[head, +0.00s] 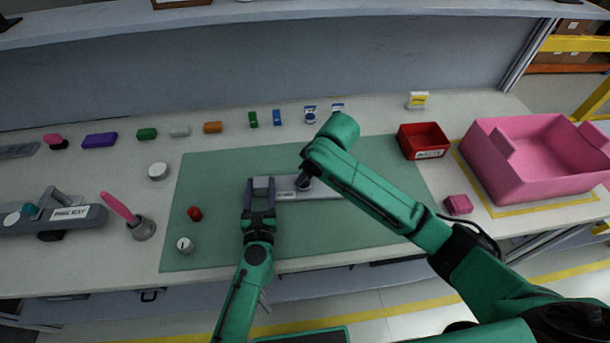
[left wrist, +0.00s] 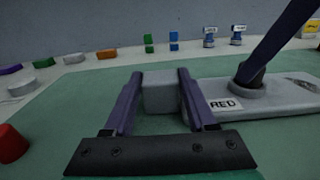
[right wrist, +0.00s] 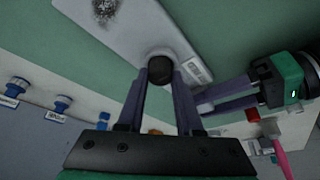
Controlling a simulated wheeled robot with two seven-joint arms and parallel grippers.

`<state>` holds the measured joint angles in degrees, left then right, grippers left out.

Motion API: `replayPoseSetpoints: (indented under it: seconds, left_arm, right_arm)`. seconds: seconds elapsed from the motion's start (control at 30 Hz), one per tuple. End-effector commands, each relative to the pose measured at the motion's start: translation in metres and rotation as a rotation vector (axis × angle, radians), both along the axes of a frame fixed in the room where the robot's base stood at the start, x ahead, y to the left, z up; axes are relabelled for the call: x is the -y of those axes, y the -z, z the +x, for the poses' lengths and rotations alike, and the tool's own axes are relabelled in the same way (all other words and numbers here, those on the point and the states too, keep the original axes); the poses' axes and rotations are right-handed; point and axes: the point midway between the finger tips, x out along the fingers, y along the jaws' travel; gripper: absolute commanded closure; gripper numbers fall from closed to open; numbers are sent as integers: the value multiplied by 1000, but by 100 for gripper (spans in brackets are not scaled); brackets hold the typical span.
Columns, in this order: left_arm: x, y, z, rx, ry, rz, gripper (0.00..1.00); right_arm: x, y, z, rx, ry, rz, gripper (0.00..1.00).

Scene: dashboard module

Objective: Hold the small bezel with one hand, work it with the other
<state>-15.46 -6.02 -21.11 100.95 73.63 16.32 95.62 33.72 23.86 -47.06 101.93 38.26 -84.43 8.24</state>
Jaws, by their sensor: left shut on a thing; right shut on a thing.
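The small bezel is a flat light-grey plate (head: 328,188) lying on the green mat, with a grey block at its left end and a dark round knob on its face. A label reading "RED" (left wrist: 225,104) is on the plate. My left gripper (head: 261,187) is shut on the grey block (left wrist: 160,93), one finger on each side. My right gripper (head: 304,182) comes down from above and is shut on the dark knob (right wrist: 159,69). Its arm hides part of the plate in the head view. A dark speckled patch (right wrist: 104,10) marks the plate.
A red knob (head: 194,213) and a white knob (head: 185,244) stand on the mat's left side. Several coloured blocks line the back. A red bin (head: 424,140) and a pink crate (head: 505,178) are at right. A pink-handled tool (head: 117,207) stands in a holder at left.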

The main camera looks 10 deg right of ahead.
Motion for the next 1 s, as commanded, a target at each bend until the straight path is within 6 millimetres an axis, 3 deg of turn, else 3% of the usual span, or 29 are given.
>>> replayPoseSetpoints:
  seconds: [0.57, 0.83, 0.87, 0.93, 1.0]
  left_arm:
    - [0, 1, 0, -2, -1, 1, 100]
    - [0, 1, 0, -2, -1, 1, 100]
    - [0, 1, 0, -2, -1, 1, 36]
    - [0, 1, 0, -2, -1, 1, 9]
    - [0, 1, 0, -1, -1, 1, 8]
  right_arm:
    - [0, -55, 1, 3, 0, 1, 100]
    - [0, -59, 0, 1, 0, 1, 100]
    - [0, -59, 0, 1, 0, 1, 100]
    - [0, -59, 0, 1, 0, 1, 100]
    - [0, -59, 0, 1, 0, 1, 100]
